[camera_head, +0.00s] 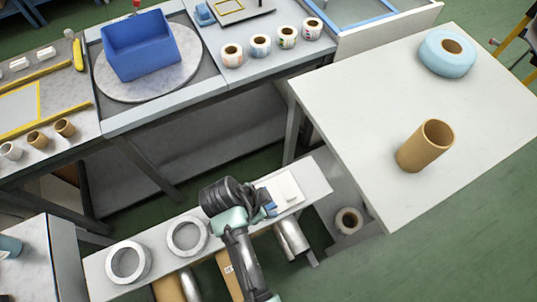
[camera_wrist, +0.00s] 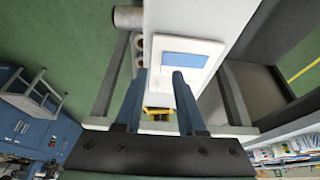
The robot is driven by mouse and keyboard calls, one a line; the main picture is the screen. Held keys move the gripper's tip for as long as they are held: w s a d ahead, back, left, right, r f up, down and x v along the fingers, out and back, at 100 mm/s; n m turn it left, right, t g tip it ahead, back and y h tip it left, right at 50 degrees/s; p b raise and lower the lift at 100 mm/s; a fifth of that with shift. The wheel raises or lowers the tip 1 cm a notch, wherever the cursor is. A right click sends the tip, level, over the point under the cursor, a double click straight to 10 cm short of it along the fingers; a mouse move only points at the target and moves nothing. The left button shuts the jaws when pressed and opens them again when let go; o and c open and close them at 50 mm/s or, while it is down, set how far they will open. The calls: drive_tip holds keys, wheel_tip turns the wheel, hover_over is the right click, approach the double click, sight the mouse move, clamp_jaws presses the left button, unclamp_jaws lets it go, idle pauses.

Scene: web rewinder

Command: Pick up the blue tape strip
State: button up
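The blue tape strip (camera_wrist: 185,59) is a flat blue rectangle on a white plate (camera_wrist: 208,50) in the wrist view. The plate also shows in the head view (camera_head: 288,186) on the narrow pale bench, but I cannot clearly make out the strip there. My gripper (camera_wrist: 159,77) has two blue fingers apart with nothing between them. The right fingertip appears close to the strip's near edge; I cannot tell the gap in height. In the head view my gripper (camera_head: 268,208) is beside the plate, partly hidden by my wrist.
Two grey-white rings (camera_head: 128,262) (camera_head: 187,236) lie on the narrow bench (camera_head: 222,222). A white table (camera_head: 390,100) at the right holds a brown tube (camera_head: 420,152) and a light-blue roll (camera_head: 440,62). A blue bin (camera_head: 140,50) stands on a round turntable (camera_head: 108,82) behind.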

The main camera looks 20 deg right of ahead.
drive_tip(key=shift+x, duration=1.35)
drive_tip(key=shift+w, duration=0.1)
clamp_jaws()
